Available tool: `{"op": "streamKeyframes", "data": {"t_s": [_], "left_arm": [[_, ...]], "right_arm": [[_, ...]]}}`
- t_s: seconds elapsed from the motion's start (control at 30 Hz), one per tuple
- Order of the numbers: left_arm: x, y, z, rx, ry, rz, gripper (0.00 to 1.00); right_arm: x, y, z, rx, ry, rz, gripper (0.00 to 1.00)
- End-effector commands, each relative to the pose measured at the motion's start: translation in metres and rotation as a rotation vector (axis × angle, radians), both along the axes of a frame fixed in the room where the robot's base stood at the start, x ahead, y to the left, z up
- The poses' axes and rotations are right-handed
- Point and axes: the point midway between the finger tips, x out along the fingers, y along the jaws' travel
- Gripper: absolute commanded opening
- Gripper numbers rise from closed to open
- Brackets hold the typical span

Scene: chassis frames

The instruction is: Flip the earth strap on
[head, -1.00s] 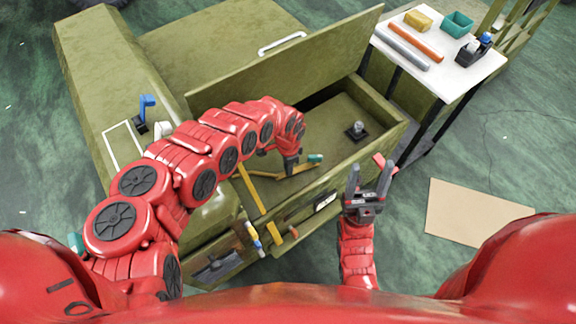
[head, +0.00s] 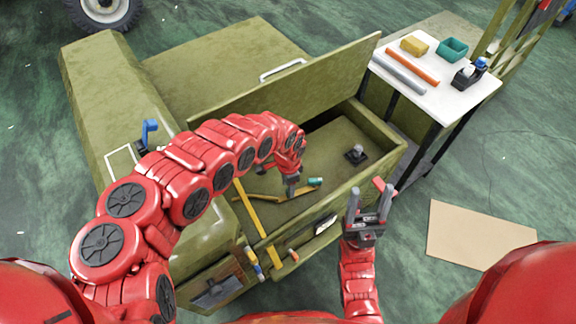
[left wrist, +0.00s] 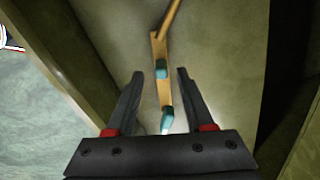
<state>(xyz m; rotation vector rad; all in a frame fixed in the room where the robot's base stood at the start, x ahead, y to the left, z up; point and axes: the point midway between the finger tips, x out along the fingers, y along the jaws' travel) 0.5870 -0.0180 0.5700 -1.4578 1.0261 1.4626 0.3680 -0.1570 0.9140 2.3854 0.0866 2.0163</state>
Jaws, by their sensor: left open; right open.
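The part that looks like the earth strap is a tan bar with teal pieces (left wrist: 162,70), lying inside the open green box. It also shows in the head view, its teal end (head: 315,182) just right of my left gripper (head: 292,189). In the left wrist view my left gripper (left wrist: 157,95) is open. The bar and its teal pieces lie between the two fingers in the picture, and I cannot tell whether they touch. My right gripper (head: 370,207) is open and empty in front of the box.
The box's raised lid (head: 300,85) stands behind my left arm. A dark knob (head: 356,153) sits on the box floor to the right. A yellow bar (head: 252,207) crosses the front edge. A white table (head: 440,95) with tools stands at the back right.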

Motion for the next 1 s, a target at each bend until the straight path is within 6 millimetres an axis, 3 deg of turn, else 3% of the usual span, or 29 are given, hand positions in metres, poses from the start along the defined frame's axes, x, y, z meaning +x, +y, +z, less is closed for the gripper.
{"op": "streamKeyframes", "data": {"t_s": [0.03, 0.3, 0.5, 0.7, 1.0], "left_arm": [[0.005, 0.002, 0.018, 0.001, -0.009, 0.001, 0.53], [0.004, 0.003, 0.09, 0.004, -0.008, 0.002, 0.53], [0.003, 0.002, 0.126, 0.002, -0.006, 0.001, 0.53], [0.001, 0.001, 0.14, -0.001, -0.001, 0.002, 0.53], [0.001, 0.0, 0.14, -0.001, -0.001, 0.001, 0.53]], "right_arm": [[0.0, 0.0, 0.006, 0.0, 0.0, 0.0, 0.6], [0.0, 0.0, 0.023, 0.0, 0.0, 0.0, 0.6], [0.0, 0.0, 0.03, 0.0, 0.0, 0.0, 0.6], [0.0, 0.0, 0.032, 0.0, 0.0, 0.0, 0.6], [0.0, 0.0, 0.032, 0.0, 0.0, 0.0, 0.6]]}}
